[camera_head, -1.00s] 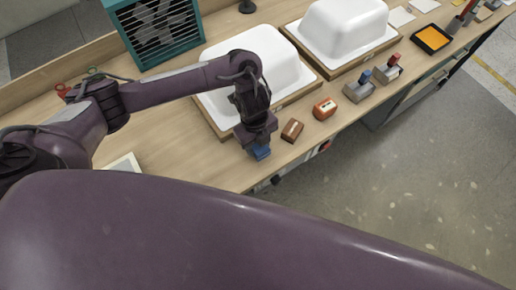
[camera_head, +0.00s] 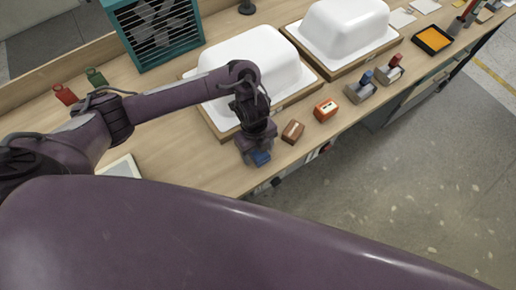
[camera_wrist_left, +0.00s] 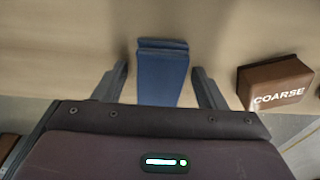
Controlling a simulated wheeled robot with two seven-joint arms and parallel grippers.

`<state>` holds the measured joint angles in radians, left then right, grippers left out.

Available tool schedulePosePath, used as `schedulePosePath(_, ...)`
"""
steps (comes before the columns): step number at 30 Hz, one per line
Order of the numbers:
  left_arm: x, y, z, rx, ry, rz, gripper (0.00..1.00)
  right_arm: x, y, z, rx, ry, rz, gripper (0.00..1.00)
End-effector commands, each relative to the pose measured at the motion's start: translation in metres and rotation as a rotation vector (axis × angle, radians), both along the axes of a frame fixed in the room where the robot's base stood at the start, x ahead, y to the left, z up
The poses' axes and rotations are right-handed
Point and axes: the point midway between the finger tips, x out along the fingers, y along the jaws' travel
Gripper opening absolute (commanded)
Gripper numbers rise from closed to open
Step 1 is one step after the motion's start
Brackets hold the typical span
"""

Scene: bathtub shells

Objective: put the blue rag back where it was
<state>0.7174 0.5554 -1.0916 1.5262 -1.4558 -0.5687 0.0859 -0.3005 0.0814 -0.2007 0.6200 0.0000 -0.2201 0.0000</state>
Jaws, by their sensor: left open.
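The blue rag (camera_head: 261,158) is a small folded blue piece on the wooden bench near its front edge. In the left wrist view the blue rag (camera_wrist_left: 162,75) lies between the two fingers, with a gap on each side. My left gripper (camera_head: 258,157) is open around it and points down at the bench. It also shows in the left wrist view (camera_wrist_left: 163,80), fingers apart. My right gripper is not in view.
A brown block marked COARSE (camera_wrist_left: 277,82) stands just right of the left gripper; it also shows in the head view (camera_head: 292,131). An orange block (camera_head: 326,109) lies beyond it. A white tub shell (camera_head: 262,68) on a wooden base stands behind.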

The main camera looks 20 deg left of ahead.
Motion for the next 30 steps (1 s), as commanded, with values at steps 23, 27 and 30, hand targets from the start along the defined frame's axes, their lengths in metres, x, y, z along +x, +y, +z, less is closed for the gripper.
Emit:
schedulePosePath(23, 0.009, 0.011, 0.115, 0.001, -0.004, -0.001, 0.65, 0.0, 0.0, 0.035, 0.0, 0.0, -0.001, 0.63)
schedulePosePath(27, 0.009, 0.012, 0.121, 0.002, -0.001, 0.0, 0.65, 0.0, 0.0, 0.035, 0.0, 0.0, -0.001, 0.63)
schedulePosePath(30, 0.009, 0.012, 0.122, 0.001, 0.001, 0.0, 0.65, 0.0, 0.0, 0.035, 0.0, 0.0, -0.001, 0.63)
